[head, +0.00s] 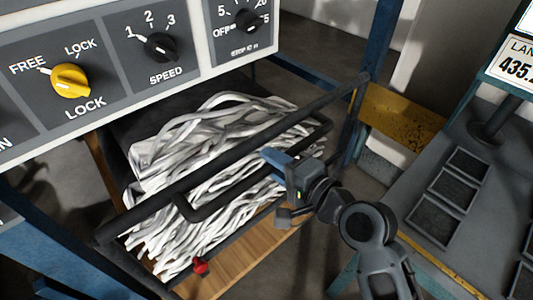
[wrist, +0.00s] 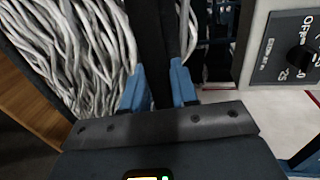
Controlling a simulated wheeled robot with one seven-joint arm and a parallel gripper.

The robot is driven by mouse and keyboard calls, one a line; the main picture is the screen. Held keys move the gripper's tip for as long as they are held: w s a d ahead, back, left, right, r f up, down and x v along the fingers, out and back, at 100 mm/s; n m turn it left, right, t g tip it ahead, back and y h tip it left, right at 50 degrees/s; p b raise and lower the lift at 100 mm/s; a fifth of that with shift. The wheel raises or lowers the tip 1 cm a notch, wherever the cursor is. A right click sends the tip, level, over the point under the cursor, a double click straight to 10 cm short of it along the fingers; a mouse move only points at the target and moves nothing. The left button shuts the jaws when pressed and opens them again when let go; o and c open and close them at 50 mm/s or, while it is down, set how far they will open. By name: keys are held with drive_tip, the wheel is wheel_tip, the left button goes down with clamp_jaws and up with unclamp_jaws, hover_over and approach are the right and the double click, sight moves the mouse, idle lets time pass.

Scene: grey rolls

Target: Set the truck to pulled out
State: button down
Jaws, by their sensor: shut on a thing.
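The truck (head: 150,206) is a dark-framed bin heaped with white strips (head: 215,135), below the control panel. A black bar handle (head: 225,195) runs along its near side. My gripper (head: 275,158) has its blue fingers at the right part of this handle. In the wrist view, the two fingers of my gripper (wrist: 158,92) stand on either side of a dark bar (wrist: 155,45), shut on it. The part of the handle behind the fingers is hidden. The white strips (wrist: 75,50) lie left of the bar there.
The control panel (head: 120,60) overhangs the truck's far left; its yellow knob (head: 70,80) points towards FREE. A red knob (head: 200,267) shows low at the front. A blue post (head: 378,45) and a grey bench with dark trays (head: 435,220) stand to the right.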

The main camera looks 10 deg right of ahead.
drive_tip(key=c, duration=1)
unclamp_jaws()
drive_tip(key=shift+b+v, duration=0.6)
drive_tip(key=shift+v, duration=3.3)
drive_tip(key=shift+f, duration=0.1)
drive_tip(key=s+d+f+n+h, duration=0.1)
drive_tip(key=s+d+f+h, duration=0.15)
drive_tip(key=s, duration=0.35)
drive_tip(key=s+d+f+n+t+h, duration=0.1)
drive_tip(key=s+d+f+h, duration=0.15)
drive_tip(key=s, duration=0.25)
drive_tip(key=s+d+f+n+h, duration=0.1)
drive_tip(key=s+d+f+h, duration=0.15)
drive_tip(key=s, duration=0.35)
drive_tip(key=s+d+r+n, duration=0.1)
drive_tip(key=s+r+n, duration=0.1)
drive_tip(key=s, duration=0.3)
drive_tip(key=s+d+r+n+h, duration=0.1)
drive_tip(key=s+r+n, duration=0.1)
drive_tip(key=s, duration=0.3)
drive_tip(key=s+d+r+n, duration=0.1)
drive_tip(key=s+r+n, duration=0.2)
drive_tip(key=s+n, duration=0.1)
drive_tip(key=shift+s+d+t, duration=0.1)
drive_tip(key=shift+s+t, duration=0.3)
drive_tip(key=shift+s, duration=0.15)
